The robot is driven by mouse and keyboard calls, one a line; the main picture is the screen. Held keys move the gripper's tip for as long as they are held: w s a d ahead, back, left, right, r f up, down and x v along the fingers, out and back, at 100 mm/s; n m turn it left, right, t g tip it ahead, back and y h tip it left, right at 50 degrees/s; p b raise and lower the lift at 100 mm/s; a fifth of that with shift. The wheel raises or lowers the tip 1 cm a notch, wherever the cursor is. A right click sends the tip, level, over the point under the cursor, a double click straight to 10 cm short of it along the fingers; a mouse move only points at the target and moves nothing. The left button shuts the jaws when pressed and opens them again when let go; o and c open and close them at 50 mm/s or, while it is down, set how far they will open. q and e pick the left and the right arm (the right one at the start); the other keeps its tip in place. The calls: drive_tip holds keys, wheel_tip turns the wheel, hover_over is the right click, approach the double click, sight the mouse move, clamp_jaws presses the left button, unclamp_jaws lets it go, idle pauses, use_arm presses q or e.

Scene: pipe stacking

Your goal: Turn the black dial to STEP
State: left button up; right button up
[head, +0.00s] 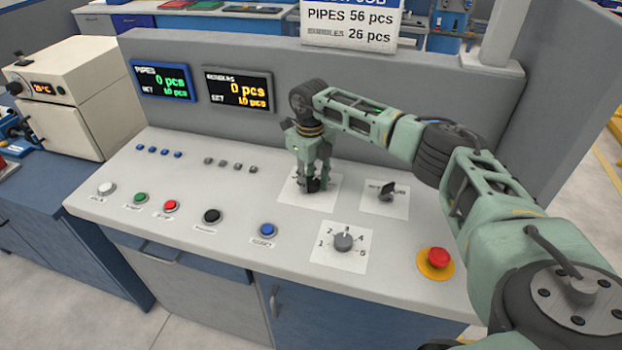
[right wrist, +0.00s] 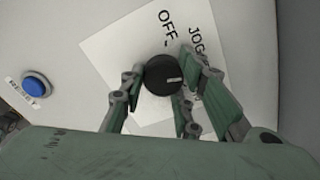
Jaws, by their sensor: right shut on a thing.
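The black dial (head: 313,185) sits on a white label plate (head: 297,200) on the grey console. In the right wrist view the black dial (right wrist: 163,75) shows as a round knob with a pale mark on its face. The words OFF and JOG are readable on its plate (right wrist: 105,45); the word STEP is not visible, and part of the plate is covered. My right gripper (head: 313,180) points down at the dial, and in the right wrist view its fingers (right wrist: 160,82) are closed around the dial's sides. My left gripper is not in view.
A second black switch (head: 386,192) stands right of the dial. A grey numbered knob (head: 343,242) and a red emergency button (head: 438,258) are nearer the front. A blue button (head: 267,230) and other buttons lie to the left. Two displays (head: 240,90) stand behind.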

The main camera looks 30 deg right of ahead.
sight(309, 182)
drive_tip(key=shift+s+a+f, duration=0.15)
drive_tip(key=shift+a+f, duration=0.05)
drive_tip(key=shift+a, duration=0.1)
drive_tip(key=o, duration=1)
drive_tip(key=shift+r, duration=0.1)
drive_tip(key=shift+d+r, duration=0.1)
drive_tip(key=shift+r, duration=0.2)
wheel_tip(309, 182, up, 12)
drive_tip(key=shift+f, duration=0.25)
